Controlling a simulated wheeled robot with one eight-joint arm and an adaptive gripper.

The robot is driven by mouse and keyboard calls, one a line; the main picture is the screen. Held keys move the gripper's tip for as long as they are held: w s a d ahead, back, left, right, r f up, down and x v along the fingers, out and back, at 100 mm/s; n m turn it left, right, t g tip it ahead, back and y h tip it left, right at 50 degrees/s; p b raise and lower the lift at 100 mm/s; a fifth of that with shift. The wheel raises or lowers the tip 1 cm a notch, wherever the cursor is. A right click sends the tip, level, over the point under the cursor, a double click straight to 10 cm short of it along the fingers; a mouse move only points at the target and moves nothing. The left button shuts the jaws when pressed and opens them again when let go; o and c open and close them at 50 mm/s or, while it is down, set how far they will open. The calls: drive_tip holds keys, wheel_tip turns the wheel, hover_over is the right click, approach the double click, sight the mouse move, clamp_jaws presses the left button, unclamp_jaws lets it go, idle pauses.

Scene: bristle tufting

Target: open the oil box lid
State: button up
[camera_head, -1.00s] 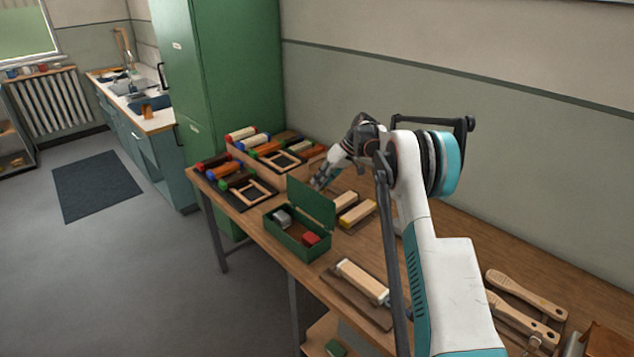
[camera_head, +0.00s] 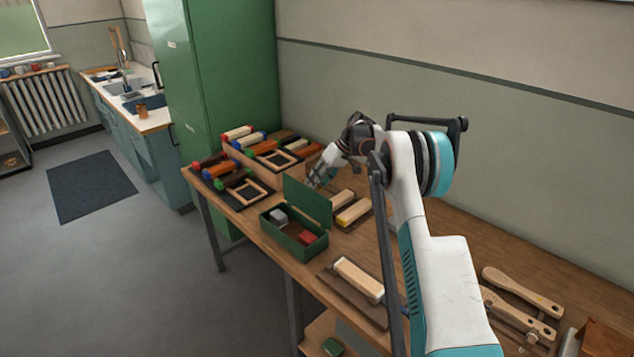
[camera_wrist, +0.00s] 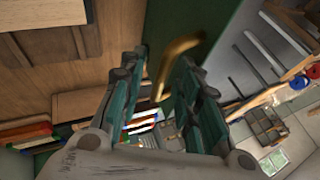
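The green oil box (camera_head: 292,243) stands on the workbench with a grey block (camera_head: 279,217) and a red block (camera_head: 308,237) inside. Its green lid (camera_head: 308,203) is raised, standing about upright along the box's back edge. My gripper (camera_head: 318,180) is behind the lid, close to its upper part; the lid partly hides it in the head view. In the wrist view my gripper (camera_wrist: 160,78) has its fingers apart, with a curved brass handle (camera_wrist: 176,62) in line with the gap. A dark green panel (camera_wrist: 207,28) lies behind the handle. I cannot tell whether the fingers touch it.
Wooden brush blocks (camera_head: 352,213) lie right of the lid. Another block (camera_head: 358,278) lies on a board near the front edge. Brushes and frames (camera_head: 243,190) fill the far end; wooden handles (camera_head: 522,290) lie at the near right. The wall runs behind the bench.

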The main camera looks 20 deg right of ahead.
drive_tip(key=v, duration=1.2)
drive_tip(key=s+a+r+m+t+h, duration=0.1)
drive_tip(key=s+a+r+h, duration=0.1)
drive_tip(key=s+a+r, duration=0.7)
drive_tip(key=s+a+r+m+h, duration=0.1)
drive_tip(key=s+a+r+h, duration=0.2)
drive_tip(key=s+a+r, duration=0.6)
drive_tip(key=s+a+f+t, duration=0.1)
drive_tip(key=s+f, duration=0.3)
drive_tip(key=s, duration=0.5)
drive_tip(key=s+a+f+m+t+h+b, duration=0.1)
drive_tip(key=s+f, duration=0.3)
drive_tip(key=s, duration=0.6)
drive_tip(key=s+a+f+t, duration=0.1)
drive_tip(key=s+f, duration=0.3)
drive_tip(key=s, duration=0.6)
drive_tip(key=shift+s+a+f+t, duration=0.15)
drive_tip(key=shift+a+t, duration=0.25)
drive_tip(key=shift+a, duration=0.1)
